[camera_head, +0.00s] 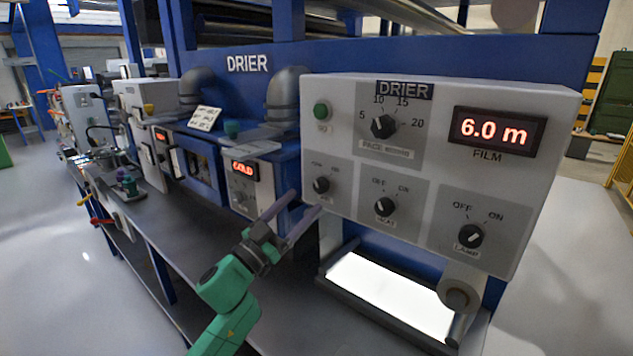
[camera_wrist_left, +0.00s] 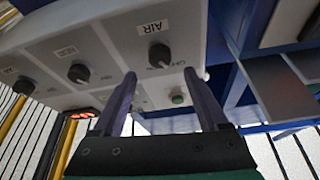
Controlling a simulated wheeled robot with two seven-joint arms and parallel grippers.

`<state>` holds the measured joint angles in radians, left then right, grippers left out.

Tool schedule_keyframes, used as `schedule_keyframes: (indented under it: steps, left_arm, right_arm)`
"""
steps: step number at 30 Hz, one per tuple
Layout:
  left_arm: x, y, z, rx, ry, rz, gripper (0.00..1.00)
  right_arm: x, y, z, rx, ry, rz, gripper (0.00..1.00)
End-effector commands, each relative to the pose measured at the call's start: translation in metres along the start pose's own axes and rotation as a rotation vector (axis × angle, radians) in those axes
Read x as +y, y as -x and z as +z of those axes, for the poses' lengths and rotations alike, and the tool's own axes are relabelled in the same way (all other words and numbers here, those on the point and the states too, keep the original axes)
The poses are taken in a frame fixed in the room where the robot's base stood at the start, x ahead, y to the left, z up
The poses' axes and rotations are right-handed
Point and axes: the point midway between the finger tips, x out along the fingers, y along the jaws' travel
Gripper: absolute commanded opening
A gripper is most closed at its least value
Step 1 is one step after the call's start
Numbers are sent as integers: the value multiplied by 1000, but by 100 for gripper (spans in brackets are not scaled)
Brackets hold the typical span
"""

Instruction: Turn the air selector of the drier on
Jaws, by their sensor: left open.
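The drier's control box (camera_head: 440,100) is a pale grey panel with dark knobs. The air selector (camera_head: 321,185) is the small black knob at the panel's lower left. In the left wrist view the air selector (camera_wrist_left: 159,56) shows beside its AIR label, framed between my two fingers. Its exact pointer direction is hard to tell. My left gripper (camera_head: 307,201), on a green arm, is open and empty, with its fingers just below and left of the selector. The fingertips of the left gripper (camera_wrist_left: 160,73) lie either side of the knob in that picture. My right gripper is not visible.
A heat knob (camera_head: 385,206) and a lamp knob (camera_head: 471,236) sit right of the selector. Above are a pace dial (camera_head: 383,127), a green button (camera_head: 321,111) and a display (camera_head: 495,132) reading 6.0 m. A lit white plate (camera_head: 388,290) lies below the box.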

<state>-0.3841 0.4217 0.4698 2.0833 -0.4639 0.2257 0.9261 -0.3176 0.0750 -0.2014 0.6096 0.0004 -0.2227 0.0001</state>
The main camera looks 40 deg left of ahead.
Motion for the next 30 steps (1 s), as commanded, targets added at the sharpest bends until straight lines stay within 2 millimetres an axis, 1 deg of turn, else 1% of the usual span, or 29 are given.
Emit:
schedule_keyframes:
  steps: [1,3,6,10,17,18,20,21,23,30]
  left_arm:
    - [-1,-16,-5,4,0,0,76]
    - [-1,-32,-5,3,-1,0,76]
    - [-1,-49,-3,2,-1,-2,76]
    - [0,-58,-1,0,0,-1,76]
    - [0,-58,1,-1,0,-1,76]
    - [0,-58,1,-1,0,-1,61]
    - [0,-58,1,-1,0,-1,38]
    - [0,-58,1,-1,0,-1,23]
    - [0,-58,1,-1,0,-1,0]
    - [0,-58,1,-1,-9,4,0]
  right_arm:
    - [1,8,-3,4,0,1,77]
    - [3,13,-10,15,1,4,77]
    - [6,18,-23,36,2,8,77]
    - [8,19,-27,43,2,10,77]
    - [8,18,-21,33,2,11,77]
    - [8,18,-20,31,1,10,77]
    - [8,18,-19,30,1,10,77]
    - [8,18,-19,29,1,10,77]
    - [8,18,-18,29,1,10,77]
    - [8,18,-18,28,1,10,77]
